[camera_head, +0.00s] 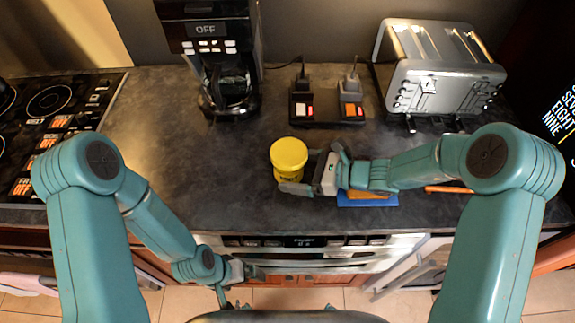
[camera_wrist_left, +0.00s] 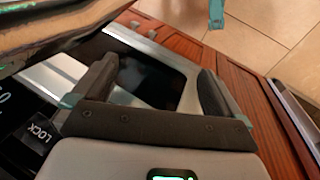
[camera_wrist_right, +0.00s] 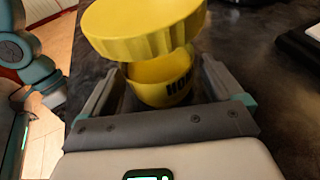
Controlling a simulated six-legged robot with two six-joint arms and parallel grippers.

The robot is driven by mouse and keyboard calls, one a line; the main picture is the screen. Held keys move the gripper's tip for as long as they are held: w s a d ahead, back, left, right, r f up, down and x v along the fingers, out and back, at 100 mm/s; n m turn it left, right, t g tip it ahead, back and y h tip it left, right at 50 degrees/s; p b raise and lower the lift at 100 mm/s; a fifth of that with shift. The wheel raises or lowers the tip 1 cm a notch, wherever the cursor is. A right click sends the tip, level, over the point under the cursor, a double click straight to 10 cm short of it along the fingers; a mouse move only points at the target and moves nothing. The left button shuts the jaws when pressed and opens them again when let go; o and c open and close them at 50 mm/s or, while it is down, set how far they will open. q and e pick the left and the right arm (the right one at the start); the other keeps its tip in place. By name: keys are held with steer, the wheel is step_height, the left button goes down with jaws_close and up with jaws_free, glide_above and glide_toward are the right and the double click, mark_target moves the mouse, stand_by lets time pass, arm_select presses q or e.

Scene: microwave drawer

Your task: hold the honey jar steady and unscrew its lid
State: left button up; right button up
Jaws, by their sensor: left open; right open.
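The honey jar (camera_head: 288,172) stands upright on the dark counter, with its wide yellow lid (camera_head: 289,153) on top. In the right wrist view the lid (camera_wrist_right: 145,28) is large at the top, and the yellow jar body (camera_wrist_right: 158,82) with dark lettering is below it. My right gripper (camera_head: 300,170) is at the jar's right side, its open fingers to either side of the body, below the lid. Contact with the fingers is hard to tell. My left gripper (camera_head: 238,280) is open and empty, low in front of the counter; its fingers (camera_wrist_left: 155,82) have nothing between them.
A blue board (camera_head: 367,200) lies under my right wrist. A coffee maker (camera_head: 225,60), a charging dock (camera_head: 327,108) and a toaster (camera_head: 440,70) stand behind. A stove (camera_head: 50,115) is at left. The counter left of the jar is clear. An appliance front (camera_head: 310,255) is below.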

steer(key=shift+a+f, duration=0.1)
steer(key=shift+a, duration=0.4)
steer(key=shift+w, duration=0.1)
steer(key=c, duration=1.4)
steer(key=shift+o, duration=0.2)
